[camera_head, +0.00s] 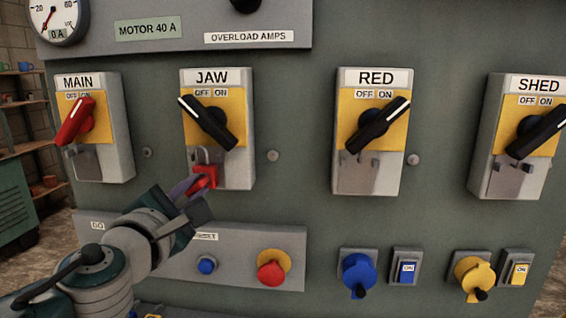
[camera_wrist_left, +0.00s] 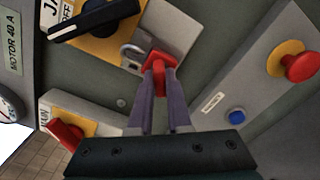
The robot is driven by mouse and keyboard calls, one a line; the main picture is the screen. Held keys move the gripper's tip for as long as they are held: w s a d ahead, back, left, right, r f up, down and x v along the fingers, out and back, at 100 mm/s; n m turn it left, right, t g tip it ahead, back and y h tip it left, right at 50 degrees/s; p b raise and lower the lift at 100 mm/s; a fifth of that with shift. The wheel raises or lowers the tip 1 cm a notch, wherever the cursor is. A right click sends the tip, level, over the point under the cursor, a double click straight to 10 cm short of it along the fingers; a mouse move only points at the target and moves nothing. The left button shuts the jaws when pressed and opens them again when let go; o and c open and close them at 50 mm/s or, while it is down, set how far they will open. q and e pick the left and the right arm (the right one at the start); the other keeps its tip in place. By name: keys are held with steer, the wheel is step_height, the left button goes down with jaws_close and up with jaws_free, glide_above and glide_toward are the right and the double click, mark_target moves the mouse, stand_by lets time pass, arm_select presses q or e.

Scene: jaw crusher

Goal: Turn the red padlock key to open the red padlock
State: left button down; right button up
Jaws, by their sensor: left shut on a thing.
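The red padlock (camera_head: 206,173) hangs at the lower part of the JAW switch (camera_head: 243,165), its grey shackle through the hasp plate. The padlock also shows in the left wrist view (camera_wrist_left: 160,58), with the shackle above it to the left. My left gripper (camera_head: 191,188) reaches up from the lower left to the padlock's lower end. In the left wrist view its two fingers (camera_wrist_left: 158,82) are shut on a small red piece at the padlock, the red padlock key, mostly hidden between the fingertips. My right gripper is in neither view.
The MAIN switch (camera_head: 117,150) is to the left, with a red handle. The RED switch (camera_head: 397,175) and SHED switch (camera_head: 490,150) are to the right. Below are a blue button (camera_head: 206,265), a red mushroom button (camera_head: 271,270) and blue and yellow knobs.

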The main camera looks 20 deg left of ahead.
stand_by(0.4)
arm_select(q)
steer(key=c, duration=0.8)
jaws_free()
steer(key=shift+w+r, duration=0.1)
steer(key=shift+w, duration=0.05)
steer(key=shift+p+v, duration=0.5)
steer(key=shift+v, duration=0.9)
steer(key=shift+p+v, duration=0.6)
steer(key=shift+v, duration=2.05)
